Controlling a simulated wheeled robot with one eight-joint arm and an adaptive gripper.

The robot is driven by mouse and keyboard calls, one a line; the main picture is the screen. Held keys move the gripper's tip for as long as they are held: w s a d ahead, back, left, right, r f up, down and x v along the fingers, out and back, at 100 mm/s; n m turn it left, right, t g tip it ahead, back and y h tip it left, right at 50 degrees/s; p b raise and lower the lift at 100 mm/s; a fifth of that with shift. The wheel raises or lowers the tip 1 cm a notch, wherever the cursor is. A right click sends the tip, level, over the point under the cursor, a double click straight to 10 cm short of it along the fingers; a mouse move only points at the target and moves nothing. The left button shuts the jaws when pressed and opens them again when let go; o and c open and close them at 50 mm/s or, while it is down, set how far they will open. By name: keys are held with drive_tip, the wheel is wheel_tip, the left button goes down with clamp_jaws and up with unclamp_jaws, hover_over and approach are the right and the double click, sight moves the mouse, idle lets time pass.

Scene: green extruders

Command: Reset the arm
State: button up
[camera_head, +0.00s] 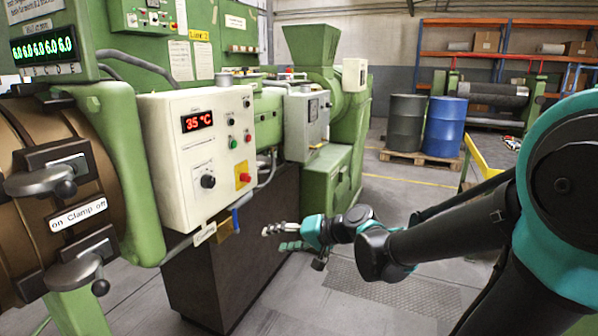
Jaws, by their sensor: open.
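My arm reaches in from the right edge, black and teal, with its links bent towards the middle of the picture. My gripper (283,237) is at its end, in front of the dark base of the green extruder (336,180). Its fingers point left and are apart, with nothing seen between them. It is to the right of the small blue handle (236,220) under the control box and looks apart from it, though depth is hard to judge.
A white control box (205,150) shows "35 °C" and carries knobs and buttons. A brown barrel with clamp levers (70,215) stands at left. Grey (406,122) and blue (445,127) drums stand on a pallet behind. Grey floor (400,195) is open between the machine and my arm.

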drive_tip(key=s+d+f+h, duration=0.3)
drive_tip(key=d+f, duration=0.2)
drive_tip(key=d, duration=0.3)
drive_tip(key=s+d+f+g+h, duration=0.1)
drive_tip(key=s+d+f+h, duration=0.2)
drive_tip(key=d+f, duration=0.3)
drive_tip(key=s+d+f+h, duration=0.4)
drive_tip(key=d+f+h, duration=0.1)
drive_tip(key=d, duration=0.7)
drive_tip(key=shift+f+g, duration=0.25)
drive_tip(key=shift+g, duration=0.05)
